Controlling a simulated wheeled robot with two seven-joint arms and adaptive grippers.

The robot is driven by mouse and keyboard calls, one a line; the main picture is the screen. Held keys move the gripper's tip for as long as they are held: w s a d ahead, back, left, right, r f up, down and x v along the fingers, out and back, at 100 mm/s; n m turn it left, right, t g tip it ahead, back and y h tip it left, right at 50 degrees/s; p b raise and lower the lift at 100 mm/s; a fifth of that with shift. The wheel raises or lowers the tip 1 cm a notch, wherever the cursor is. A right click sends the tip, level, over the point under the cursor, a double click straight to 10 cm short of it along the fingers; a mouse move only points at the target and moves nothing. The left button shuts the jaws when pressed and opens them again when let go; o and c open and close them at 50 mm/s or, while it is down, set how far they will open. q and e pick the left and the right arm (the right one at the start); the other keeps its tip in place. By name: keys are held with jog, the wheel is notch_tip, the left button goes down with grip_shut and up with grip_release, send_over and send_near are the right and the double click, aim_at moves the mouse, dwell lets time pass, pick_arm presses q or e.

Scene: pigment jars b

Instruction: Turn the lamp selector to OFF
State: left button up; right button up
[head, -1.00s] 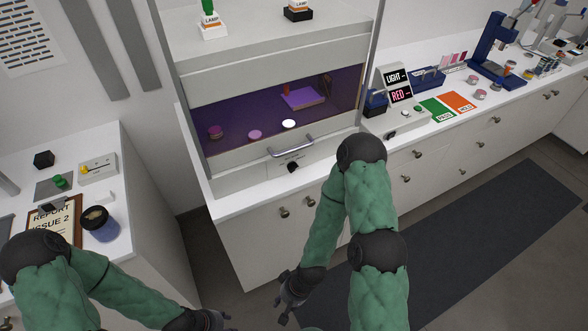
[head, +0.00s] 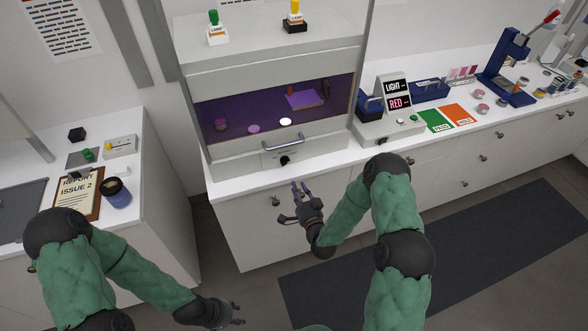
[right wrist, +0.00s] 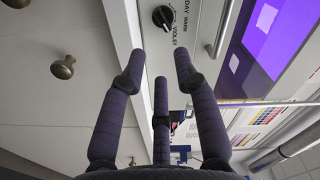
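The lamp selector is a black knob (head: 285,160) on the front of the hood (head: 235,168), under its bar handle. In the right wrist view the knob (right wrist: 163,17) sits at the top, with the words VIOLET and DAY readable beside it; the violet light inside the hood is on. My right gripper (head: 293,201) is open and empty, below and in front of the knob and apart from it. Its spread fingers (right wrist: 160,75) point toward the hood front in the right wrist view. My left gripper (head: 239,312) is low at the bottom, empty, with its fingers apart.
The hood's bar handle (head: 283,143) is just above the knob. Drawer knobs (head: 276,201) line the cabinet below. The LIGHT/RED sign box (head: 397,90) stands right of the hood.

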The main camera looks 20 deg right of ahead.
aim_at(289, 174)
jog(key=w, duration=1)
jog(key=shift+w+a, duration=0.2)
jog(key=shift+w, duration=0.2)
jog(key=shift+c, duration=0.2)
grip_shut()
